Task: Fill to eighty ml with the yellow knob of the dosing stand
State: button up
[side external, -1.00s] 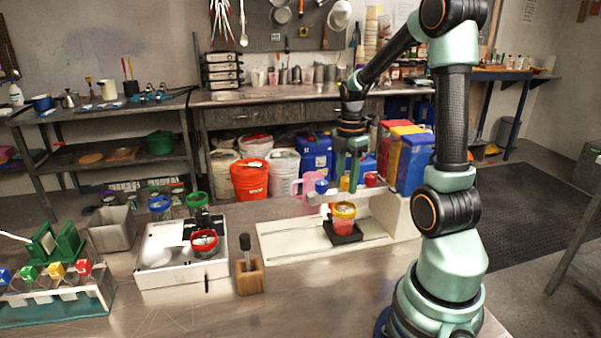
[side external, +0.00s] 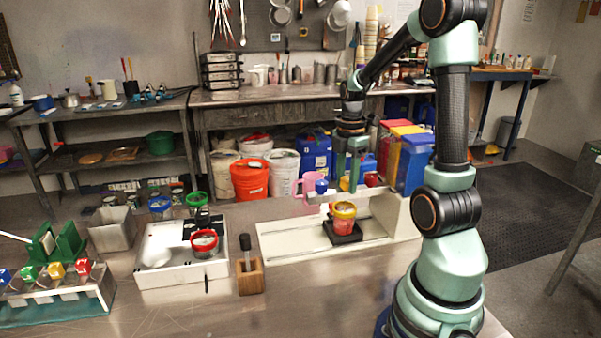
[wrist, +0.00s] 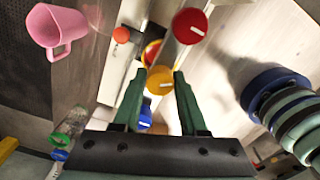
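The dosing stand (side external: 404,217) is a pale rail and base with a blue knob (side external: 321,187), a yellow knob (side external: 344,184) and a red knob (side external: 371,179). My gripper (wrist: 160,76) points down over the middle of the stand. Its green fingertips lie against both sides of the yellow knob (wrist: 160,81) in the wrist view. A jar with a yellow rim (side external: 344,210) and reddish contents stands upright on a black pad (side external: 343,238) below the knobs. Its exact level is too small to read. The red knob (wrist: 190,26) and blue knob (wrist: 145,117) flank the yellow one.
A pink jug (side external: 306,188) stands behind the stand. The front tabletop is clear.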

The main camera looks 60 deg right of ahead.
jog(key=m, duration=0.6)
jog(key=shift+m, duration=0.4)
grip_shut()
jog(key=shift+o, duration=0.8)
grip_release()
jog(key=m, duration=0.3)
jog(key=shift+m, duration=0.4)
jog(key=o, duration=0.8)
jog(key=shift+o, duration=0.2)
jog(key=shift+r, duration=3)
jog(key=w+a+r+m+t, duration=0.1)
jog(key=a+r+t, duration=0.1)
jog(key=a, duration=1)
jog(key=w+a+r+m+t, duration=0.1)
jog(key=a+r+t, duration=0.1)
jog(key=a, duration=1)
jog(key=shift+w+r+t, duration=0.15)
jog(key=shift+t, duration=0.65)
